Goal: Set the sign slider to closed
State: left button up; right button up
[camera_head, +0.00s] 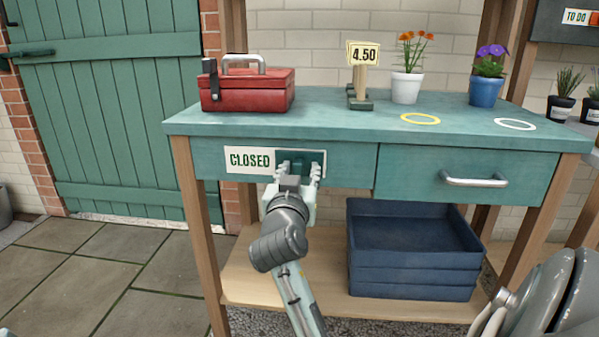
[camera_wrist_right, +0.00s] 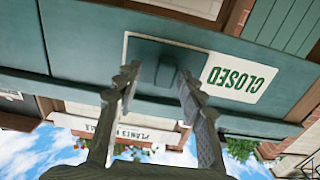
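The sign (camera_head: 248,160) is a white board on the front of the teal table, with CLOSED in green letters showing on its left part. The teal slider (camera_head: 299,157) covers the right part of the board, so any word under it is hidden. My right gripper (camera_head: 297,173) is in front of the slider. In the right wrist view, which is upside down, the slider's raised knob (camera_wrist_right: 166,71) stands between the fingertips of the right gripper (camera_wrist_right: 158,77). The fingers are apart, with a gap showing beside the knob. My left gripper is not in view.
A drawer with a metal handle (camera_head: 473,181) is right of the sign. A red toolbox (camera_head: 247,91), a price stand (camera_head: 360,96) and two flowerpots stand on the tabletop. Blue crates (camera_head: 412,272) sit on the lower shelf. Paving at left is clear.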

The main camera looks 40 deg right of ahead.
notch_tip(320, 180, up, 10)
jog(key=shift+r, duration=0.1)
dwell(0.4)
jog(key=shift+s, duration=0.1)
dwell(0.4)
